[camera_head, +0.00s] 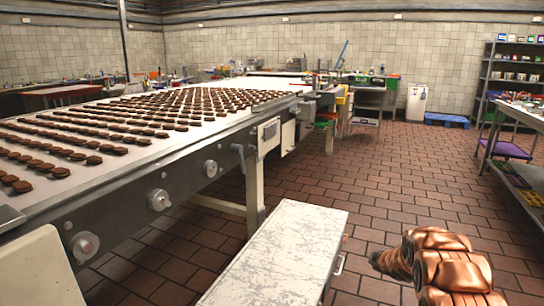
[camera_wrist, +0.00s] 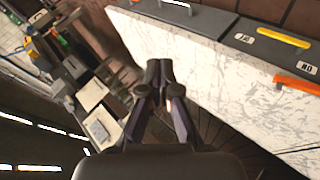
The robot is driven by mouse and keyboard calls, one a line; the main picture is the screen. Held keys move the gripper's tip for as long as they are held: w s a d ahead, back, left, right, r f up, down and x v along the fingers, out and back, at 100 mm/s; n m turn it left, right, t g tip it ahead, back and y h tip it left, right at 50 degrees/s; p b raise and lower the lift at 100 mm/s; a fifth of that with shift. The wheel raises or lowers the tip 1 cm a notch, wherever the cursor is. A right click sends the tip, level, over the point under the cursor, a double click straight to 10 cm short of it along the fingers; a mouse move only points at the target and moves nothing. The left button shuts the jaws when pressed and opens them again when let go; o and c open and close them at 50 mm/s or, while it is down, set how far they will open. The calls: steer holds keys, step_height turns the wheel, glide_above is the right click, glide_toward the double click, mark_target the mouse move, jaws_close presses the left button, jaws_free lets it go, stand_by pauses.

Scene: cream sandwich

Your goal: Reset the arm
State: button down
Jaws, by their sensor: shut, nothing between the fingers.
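My gripper (camera_wrist: 158,75) shows in the wrist view with its two dark fingertips together and nothing between them. It hangs in the air in front of a white, scuffed surface (camera_wrist: 225,85), and I see no clear contact. My copper-coloured arm (camera_head: 440,265) reaches in at the lower right of the head view, to the right of the white scuffed cabinet (camera_head: 280,250). The gripper cannot be made out in the head view.
A conveyor (camera_head: 150,175) with rows of brown biscuits runs along the left. Dark panels by the white surface carry a yellow handle (camera_wrist: 284,37) and an orange handle (camera_wrist: 297,83). A metal table (camera_head: 518,180) stands right. The tiled floor (camera_head: 400,170) between is clear.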

steer(key=s+r+m+g+h+p, duration=0.1)
steer(key=s+r+m+p, duration=0.25)
steer(key=s+r, duration=0.5)
steer(key=s+r+m+g+h+p, duration=0.2)
steer(key=s+r+p, duration=0.25)
steer(key=r, duration=0.65)
steer(key=s+r+m+g+h+p, duration=0.15)
steer(key=s+r+p, duration=0.25)
steer(key=s+r, duration=0.45)
steer(key=s+a+r+m+g+y+p, duration=0.1)
steer(key=s+a+r+p, duration=0.3)
steer(key=s, duration=0.9)
steer(key=s+a+r+m+g+y+p, duration=0.2)
steer(key=s+a+r+g+p, duration=0.2)
steer(key=s+a+r, duration=0.5)
steer(key=s+a+r+m+g+y+p, duration=0.1)
steer(key=s+a+r+p, duration=0.5)
steer(key=s, duration=1.1)
steer(key=shift+s+a+r+m+g+y, duration=0.35)
steer(key=shift+r+m+g, duration=0.05)
steer(key=shift+m+g, duration=0.25)
